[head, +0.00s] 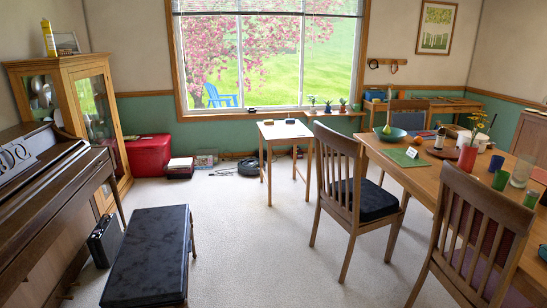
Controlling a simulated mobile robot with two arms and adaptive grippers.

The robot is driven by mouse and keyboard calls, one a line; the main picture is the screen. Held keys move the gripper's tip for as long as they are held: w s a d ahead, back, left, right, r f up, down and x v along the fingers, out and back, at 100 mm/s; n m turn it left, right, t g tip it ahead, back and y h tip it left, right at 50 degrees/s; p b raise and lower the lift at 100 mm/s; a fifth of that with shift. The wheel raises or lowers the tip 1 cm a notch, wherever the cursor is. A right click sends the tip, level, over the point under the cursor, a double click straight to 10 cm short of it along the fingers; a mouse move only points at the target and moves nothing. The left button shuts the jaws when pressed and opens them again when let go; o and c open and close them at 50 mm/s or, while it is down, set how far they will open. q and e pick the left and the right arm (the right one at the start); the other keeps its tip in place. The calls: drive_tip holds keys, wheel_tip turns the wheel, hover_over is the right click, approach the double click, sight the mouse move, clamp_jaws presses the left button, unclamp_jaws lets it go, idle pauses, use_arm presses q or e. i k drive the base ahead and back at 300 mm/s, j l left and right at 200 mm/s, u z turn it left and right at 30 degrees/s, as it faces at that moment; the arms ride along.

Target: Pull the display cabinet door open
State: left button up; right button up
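The display cabinet (62,66) is a light wooden case with glass panes, standing against the left wall behind the piano. Its tall glazed door (97,108) faces right into the room and looks closed, though the view is too oblique to be sure. Plates or glassware show through the glass. No handle can be made out clearly. The lower part of the cabinet is partly hidden by the piano. Neither of my grippers shows in the head view.
The upright piano (55,190) fills the left edge. A black bench (148,255) stands on the carpet in front of it. A red box (150,155) sits beyond the cabinet. Carpet is free between the bench and the chair (345,175) at the dining table.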

sight(74, 76)
drive_tip(key=i+z, duration=0.25)
drive_tip(key=i, duration=0.6)
drive_tip(key=i+j+z, duration=0.1)
drive_tip(key=i+z, duration=0.15)
drive_tip(key=i, duration=0.6)
drive_tip(key=i+u, duration=0.3)
drive_tip(key=i, duration=0.25)
drive_tip(key=i+u, duration=0.35)
drive_tip(key=i, duration=0.15)
drive_tip(key=i+l+u, duration=0.3)
drive_tip(key=i, duration=0.25)
drive_tip(key=i+j+z, duration=0.4)
drive_tip(key=i, duration=0.2)
drive_tip(key=i+j+z, duration=0.4)
drive_tip(key=i, duration=0.15)
drive_tip(key=i+j+z, duration=0.4)
drive_tip(key=j, duration=0.25)
drive_tip(key=u, duration=2.75)
